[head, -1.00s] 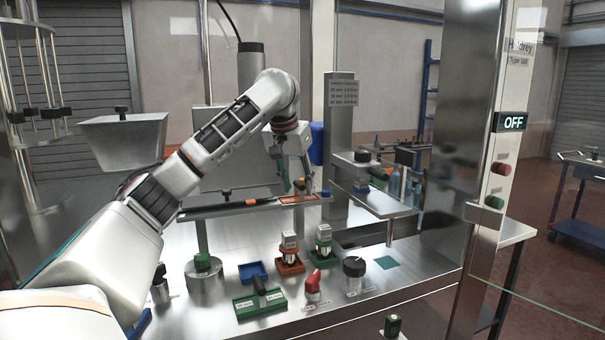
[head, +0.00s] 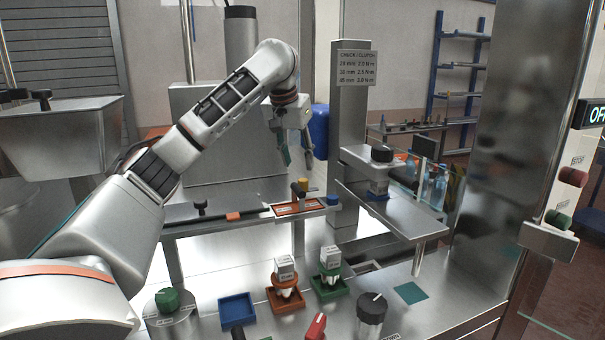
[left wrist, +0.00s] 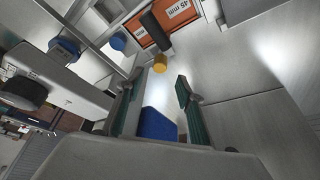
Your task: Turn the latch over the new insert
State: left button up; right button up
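An orange insert (head: 285,210) marked 45 mm in the left wrist view (left wrist: 180,9) sits in a frame at the rail's right end. A black latch lever (head: 297,191) with a yellow tip (head: 303,182) shows over it. In the left wrist view the lever (left wrist: 154,31) crosses in front of the orange face, yellow tip (left wrist: 160,62) toward the gripper. My left gripper (head: 298,166) hangs above the insert, apart from the latch. Its teal fingers (left wrist: 154,95) are spread, with nothing held between them. My right gripper is out of view.
A blue knob (head: 333,201) stands at the rail end. Below stand an orange holder (head: 285,299), a green holder (head: 329,287) and a blue tray (head: 237,310). A blue container (head: 320,131) is behind the gripper.

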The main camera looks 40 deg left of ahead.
aim_at(303, 180)
pick_arm(q)
jog(key=x, duration=0.7)
jog(key=shift+w+a+f, duration=0.15)
jog(key=shift+w+f, duration=0.1)
jog(key=shift+f, duration=0.05)
grip_shut()
